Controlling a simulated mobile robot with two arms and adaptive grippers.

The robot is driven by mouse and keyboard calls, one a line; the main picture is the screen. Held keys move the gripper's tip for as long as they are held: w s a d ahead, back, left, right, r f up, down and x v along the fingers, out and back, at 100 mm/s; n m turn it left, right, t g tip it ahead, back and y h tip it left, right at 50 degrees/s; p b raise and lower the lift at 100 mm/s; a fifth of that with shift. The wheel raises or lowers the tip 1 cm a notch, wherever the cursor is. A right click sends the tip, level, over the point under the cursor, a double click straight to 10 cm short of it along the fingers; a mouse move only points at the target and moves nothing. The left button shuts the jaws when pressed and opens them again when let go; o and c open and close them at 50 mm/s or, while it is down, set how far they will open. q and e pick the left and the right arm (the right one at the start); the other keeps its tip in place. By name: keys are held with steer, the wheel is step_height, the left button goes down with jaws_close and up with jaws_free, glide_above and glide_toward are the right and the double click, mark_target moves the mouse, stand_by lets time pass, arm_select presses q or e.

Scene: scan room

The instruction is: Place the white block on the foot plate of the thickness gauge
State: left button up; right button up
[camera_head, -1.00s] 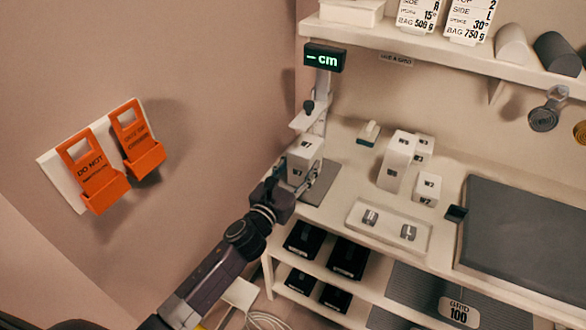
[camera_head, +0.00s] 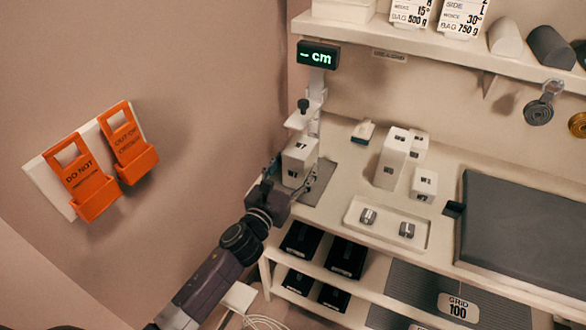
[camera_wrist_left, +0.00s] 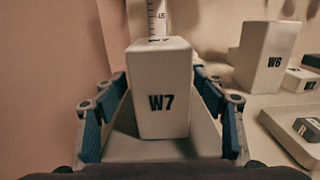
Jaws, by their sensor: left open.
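The white block marked W7 (camera_head: 299,160) stands upright on the grey foot plate (camera_head: 325,188) of the thickness gauge, in front of its post. The gauge (camera_head: 317,118) has a white arm above the block and a green display reading "– cm" (camera_head: 319,55). My left gripper (camera_head: 293,178) is open, with one finger on each side of the block. In the left wrist view the block (camera_wrist_left: 162,95) is between the blue-padded fingers, with a narrow gap showing on each side. The gauge's scale (camera_wrist_left: 156,20) rises behind it. My right gripper is not in view.
Other white blocks (camera_head: 392,160) stand to the right on the bench. A shallow tray (camera_head: 385,237) holds two small metal pieces, and a dark grey pad (camera_head: 525,235) lies further right. Orange holders (camera_head: 88,183) hang on the left wall. A shelf (camera_head: 440,45) runs above.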

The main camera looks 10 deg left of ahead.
arm_select(q)
steer(key=shift+r, duration=0.25)
steer(key=s+a, duration=0.2)
steer(key=s, duration=0.9)
steer(key=shift+s+a, duration=0.15)
steer(key=shift+s, duration=0.25)
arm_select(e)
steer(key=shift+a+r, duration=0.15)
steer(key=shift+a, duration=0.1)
arm_select(q)
steer(key=shift+f, duration=0.1)
